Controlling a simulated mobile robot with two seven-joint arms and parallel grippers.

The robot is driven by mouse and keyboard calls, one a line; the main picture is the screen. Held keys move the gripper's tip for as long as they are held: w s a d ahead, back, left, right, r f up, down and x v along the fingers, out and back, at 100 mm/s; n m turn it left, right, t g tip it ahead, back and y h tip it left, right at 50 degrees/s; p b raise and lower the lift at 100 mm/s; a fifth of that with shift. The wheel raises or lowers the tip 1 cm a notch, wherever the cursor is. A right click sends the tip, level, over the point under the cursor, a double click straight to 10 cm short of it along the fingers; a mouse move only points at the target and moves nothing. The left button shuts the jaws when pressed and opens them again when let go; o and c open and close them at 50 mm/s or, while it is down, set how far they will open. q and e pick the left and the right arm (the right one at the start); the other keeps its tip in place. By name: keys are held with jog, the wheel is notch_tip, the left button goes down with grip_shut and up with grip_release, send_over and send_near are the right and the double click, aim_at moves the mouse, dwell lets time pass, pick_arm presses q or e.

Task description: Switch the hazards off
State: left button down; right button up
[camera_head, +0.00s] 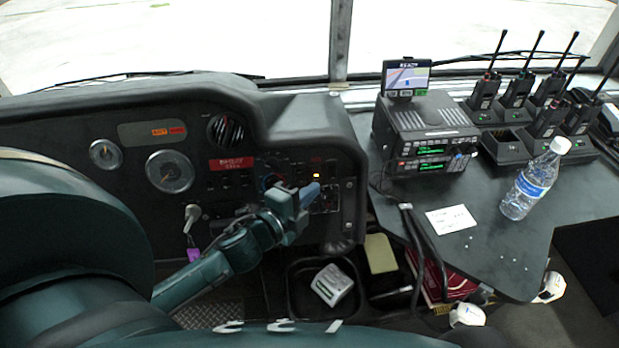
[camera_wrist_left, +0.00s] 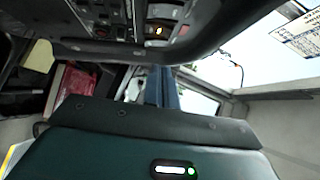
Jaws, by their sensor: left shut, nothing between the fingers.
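A small amber light (camera_head: 316,176) glows on the switch panel (camera_head: 330,170) at the right end of the dashboard. It also glows at the top of the left wrist view (camera_wrist_left: 158,30), among dark switches and sockets. I cannot read which switch is the hazard one. My left gripper (camera_head: 312,192) is shut and empty, its blue fingers (camera_wrist_left: 161,88) pointing at the panel just below the amber light. I cannot tell whether the fingertips touch the panel. The gripper hides part of the panel behind it. My right gripper is not in view.
A key with a purple tag (camera_head: 193,247) hangs left of my arm. Right of the panel, a counter (camera_head: 500,255) carries radios (camera_head: 425,130), several handsets (camera_head: 520,90) and a water bottle (camera_head: 530,185). A bin (camera_head: 300,300) stands below the dashboard.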

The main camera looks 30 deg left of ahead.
aim_at(319, 171)
pick_arm(q)
jog(key=w, duration=0.1)
jog(key=w+a, duration=0.1)
jog(key=w+f, duration=0.1)
jog(key=shift+w+a, duration=0.2)
jog(key=shift+a, duration=0.1)
jog(key=shift+w+a, duration=0.3)
jog(key=shift+w, duration=0.05)
jog(key=shift+w+a, duration=0.15)
jog(key=shift+p, duration=0.3)
